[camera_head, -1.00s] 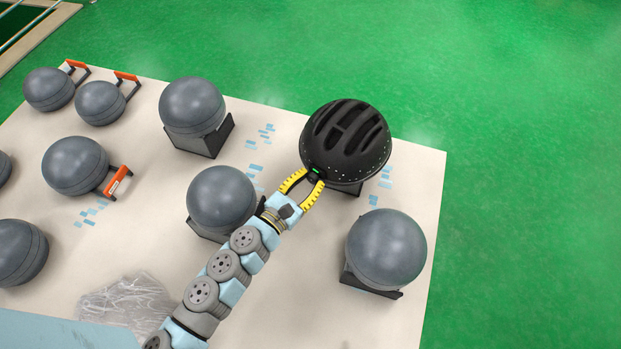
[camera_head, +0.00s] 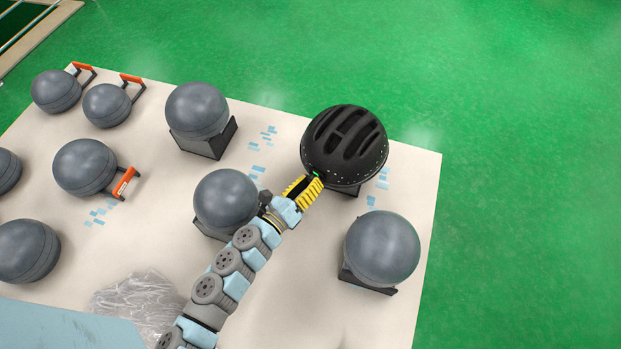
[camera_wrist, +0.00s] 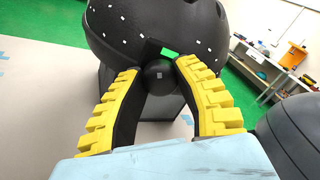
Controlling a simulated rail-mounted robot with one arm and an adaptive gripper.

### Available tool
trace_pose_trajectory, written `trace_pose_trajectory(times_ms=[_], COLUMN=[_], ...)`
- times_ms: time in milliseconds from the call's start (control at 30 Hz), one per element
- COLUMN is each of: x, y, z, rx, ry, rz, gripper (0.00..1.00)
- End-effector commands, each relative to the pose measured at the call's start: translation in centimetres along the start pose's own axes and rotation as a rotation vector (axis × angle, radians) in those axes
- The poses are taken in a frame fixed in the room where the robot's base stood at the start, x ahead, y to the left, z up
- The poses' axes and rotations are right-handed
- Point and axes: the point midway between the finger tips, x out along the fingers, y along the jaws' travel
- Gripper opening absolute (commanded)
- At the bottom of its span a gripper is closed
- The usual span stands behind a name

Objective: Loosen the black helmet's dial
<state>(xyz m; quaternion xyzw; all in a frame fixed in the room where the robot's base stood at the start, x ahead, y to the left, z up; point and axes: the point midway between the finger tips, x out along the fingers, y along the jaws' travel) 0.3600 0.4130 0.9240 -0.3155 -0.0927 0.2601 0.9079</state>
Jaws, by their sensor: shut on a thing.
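The black helmet (camera_head: 344,146) sits on a dark stand near the table's far right edge, with long vents on top and small white marks around its rim. It also fills the top of the wrist view (camera_wrist: 170,28). Its dial (camera_wrist: 160,74) is a round black knob below a bright green patch (camera_wrist: 169,53). My gripper (camera_head: 311,181) has yellow ribbed fingers. In the wrist view my gripper (camera_wrist: 160,78) is shut on the dial, one fingertip at each side of it. In the head view the fingers largely hide the dial.
Grey spheres on dark stands flank my arm, one on the left (camera_head: 226,200) and one on the right (camera_head: 382,248). Another (camera_head: 197,110) stands farther back. Crumpled clear plastic (camera_head: 137,300) lies near the front. Pale table (camera_head: 300,290) is bare right of my arm.

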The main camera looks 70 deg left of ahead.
Motion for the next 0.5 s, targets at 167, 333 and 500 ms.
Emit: trace_pose_trajectory(times_ms=[167, 333, 500], x=[0.05, 0.00, 0.02], y=[-0.13, 0.09, 0.08], z=[0.24, 0.19, 0.11], rx=[-0.148, -0.262, -0.343], ry=[0.000, -0.001, -0.001], rz=[-0.003, -0.001, -0.004], gripper=[0.00, 0.00, 0.00])
